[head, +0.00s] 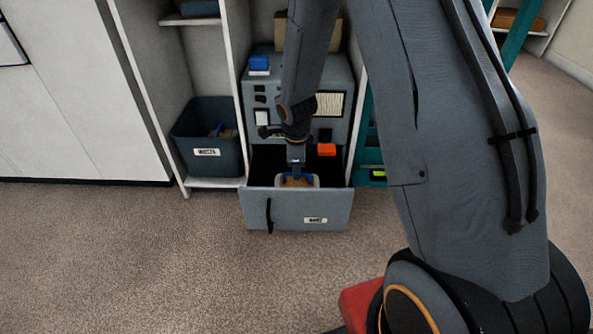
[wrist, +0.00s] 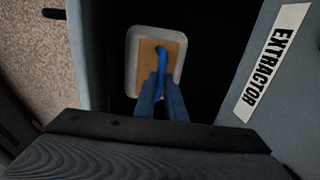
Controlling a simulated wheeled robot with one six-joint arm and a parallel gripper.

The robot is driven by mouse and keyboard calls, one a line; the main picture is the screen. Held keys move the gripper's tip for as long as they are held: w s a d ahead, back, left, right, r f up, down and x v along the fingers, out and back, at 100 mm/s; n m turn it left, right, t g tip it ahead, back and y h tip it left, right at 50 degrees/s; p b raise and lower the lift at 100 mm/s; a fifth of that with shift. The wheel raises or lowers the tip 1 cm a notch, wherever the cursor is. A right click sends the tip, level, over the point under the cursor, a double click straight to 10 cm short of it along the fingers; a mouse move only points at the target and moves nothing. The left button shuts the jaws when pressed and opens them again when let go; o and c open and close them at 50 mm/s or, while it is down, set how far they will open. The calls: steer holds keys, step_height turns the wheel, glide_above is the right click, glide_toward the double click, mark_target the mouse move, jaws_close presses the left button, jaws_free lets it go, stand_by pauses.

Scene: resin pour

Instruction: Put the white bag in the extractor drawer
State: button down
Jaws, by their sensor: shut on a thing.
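The white bag (wrist: 133,67) has a tan panel on top and a blue handle. It also shows in the head view (head: 314,181), just behind the drawer front. My gripper (wrist: 161,88) is shut on the blue handle, and in the head view my gripper (head: 296,173) points down into the drawer opening. The extractor drawer (head: 284,211) is pulled open, with a dark interior and a black handle on its front. The bag is within the drawer's outline. I cannot tell whether it touches the drawer floor.
The grey extractor cabinet (head: 343,75) stands behind the drawer, with an "EXTRACTOR" label (wrist: 264,62) beside the opening. A dark waste bin (head: 184,143) sits on the shelf to the left. Carpet (head: 150,260) in front is clear.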

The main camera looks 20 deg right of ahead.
steer(key=c, duration=1.8)
jaws_free()
steer(key=shift+f, duration=0.1)
step_height(320, 180, up, 12)
steer(key=s+p, duration=0.2)
steer(key=p, duration=0.4)
steer(key=s+a+r+n, duration=0.5)
steer(key=a+r+n, duration=0.1)
steer(key=a+r, duration=0.15)
steer(key=s+a+r+n, duration=0.4)
steer(key=s+n, duration=0.3)
steer(key=s, duration=0.2)
steer(key=s+a+r+n+g+y, duration=0.1)
steer(key=s+a+r+n, duration=0.3)
steer(key=s+n, duration=0.4)
steer(key=s+a+r+n+g+y, duration=0.1)
steer(key=s+a+r+n, duration=0.3)
steer(key=s+n, duration=0.3)
steer(key=shift+s+a+r, duration=0.15)
steer(key=shift+s+a, duration=0.1)
steer(key=shift+s, duration=0.55)
steer(key=shift+s+a+r, duration=0.1)
steer(key=shift+s+a, duration=0.15)
steer(key=shift+s, duration=0.5)
steer(key=shift+s+a+r, duration=0.15)
steer(key=shift+s+a, duration=0.1)
steer(key=shift+s, duration=0.55)
